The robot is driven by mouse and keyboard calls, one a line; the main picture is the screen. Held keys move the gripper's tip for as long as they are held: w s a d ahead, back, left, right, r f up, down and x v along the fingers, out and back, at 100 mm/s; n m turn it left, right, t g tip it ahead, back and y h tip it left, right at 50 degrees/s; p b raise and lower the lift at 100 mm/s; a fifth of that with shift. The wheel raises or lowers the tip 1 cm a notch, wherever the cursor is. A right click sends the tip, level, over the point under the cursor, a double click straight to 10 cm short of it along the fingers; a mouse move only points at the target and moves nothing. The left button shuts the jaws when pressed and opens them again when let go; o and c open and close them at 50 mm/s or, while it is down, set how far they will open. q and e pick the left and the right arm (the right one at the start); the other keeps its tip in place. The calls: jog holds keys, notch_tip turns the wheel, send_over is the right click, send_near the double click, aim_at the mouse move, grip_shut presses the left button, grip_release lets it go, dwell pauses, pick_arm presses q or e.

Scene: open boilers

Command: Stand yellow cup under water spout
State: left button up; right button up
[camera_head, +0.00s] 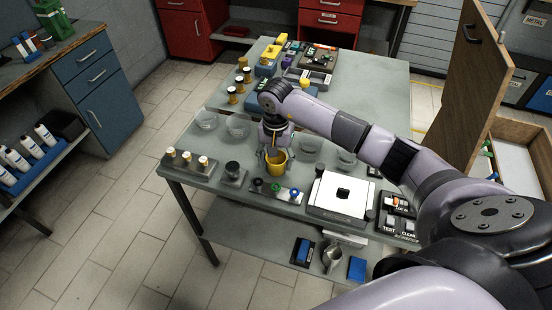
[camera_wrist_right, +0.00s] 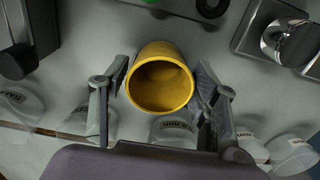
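The yellow cup (camera_head: 276,166) is near the middle of the grey table, below my right gripper (camera_head: 276,154). In the right wrist view the cup (camera_wrist_right: 160,82) shows its open mouth and looks empty. The two fingers of my right gripper (camera_wrist_right: 161,84) are on opposite sides of the cup, very close to its wall. I cannot tell whether they press on it, or whether the cup rests on the table. I cannot make out a water spout. My left gripper is not in view.
Black, green and blue knobs (camera_head: 275,188) are in front of the cup. A white box (camera_head: 342,194) stands to the right. Clear bowls (camera_head: 238,126) stand behind. A black knob on a plate (camera_head: 232,170) and white-topped bottles (camera_head: 186,158) are to the left.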

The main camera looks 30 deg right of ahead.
jog(key=shift+o, duration=0.8)
